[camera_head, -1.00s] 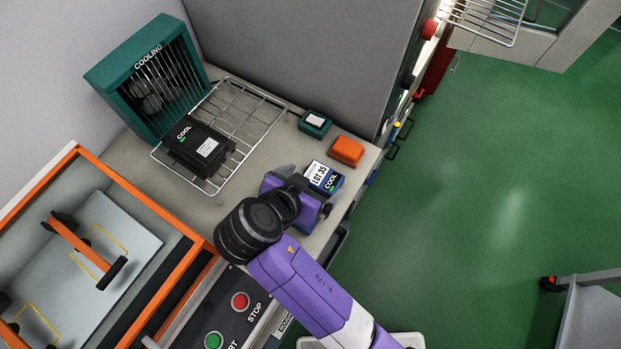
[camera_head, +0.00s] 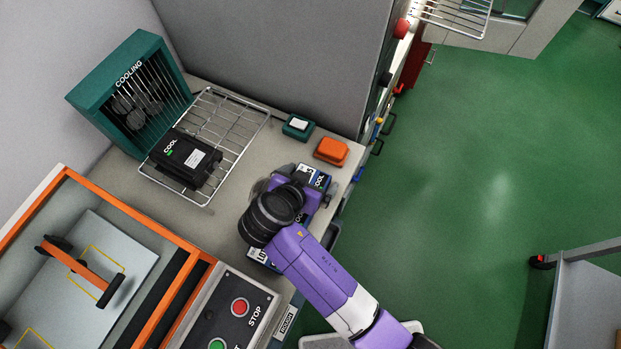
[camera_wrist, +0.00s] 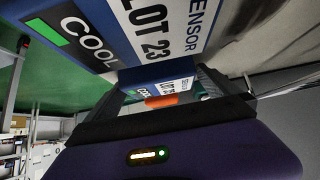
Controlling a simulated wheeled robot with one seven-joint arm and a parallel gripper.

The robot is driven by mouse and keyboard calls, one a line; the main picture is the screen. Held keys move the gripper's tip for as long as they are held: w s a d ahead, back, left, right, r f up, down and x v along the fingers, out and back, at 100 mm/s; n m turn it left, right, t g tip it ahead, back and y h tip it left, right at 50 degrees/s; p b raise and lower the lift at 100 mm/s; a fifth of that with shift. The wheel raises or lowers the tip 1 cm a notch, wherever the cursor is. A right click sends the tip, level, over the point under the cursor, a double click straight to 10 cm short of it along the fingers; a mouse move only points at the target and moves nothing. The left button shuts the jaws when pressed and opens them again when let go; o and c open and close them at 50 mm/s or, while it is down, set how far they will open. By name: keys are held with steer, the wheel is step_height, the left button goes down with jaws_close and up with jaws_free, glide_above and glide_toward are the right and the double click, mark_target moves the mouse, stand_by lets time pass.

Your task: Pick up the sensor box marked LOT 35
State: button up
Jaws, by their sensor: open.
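The blue sensor box (camera_head: 318,176) with a white label ending in 5 and COOL on its side lies on the bench, its near part hidden by my gripper. My gripper (camera_head: 291,188) is open, just left of and over this box. A second blue box (camera_head: 257,254) shows in part below my wrist. In the wrist view a blue box marked SENSOR, LOT 23, COOL (camera_wrist: 135,38) is close in front. Behind it another blue box (camera_wrist: 158,75), its lot number only partly readable, sits in the gap of my gripper (camera_wrist: 165,92). I cannot tell whether the fingers touch it.
An orange box (camera_head: 331,151) and a green box (camera_head: 298,126) lie beyond. A black box (camera_head: 185,158) rests on a wire rack (camera_head: 232,125) before the green COOLING unit (camera_head: 130,90). A grey partition (camera_head: 280,50) bounds the bench; a STOP/START panel (camera_head: 255,290) is nearer.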

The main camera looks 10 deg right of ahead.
steer(key=c, duration=1.4)
steer(key=shift+c, duration=0.4)
steer(key=shift+r, duration=0.2)
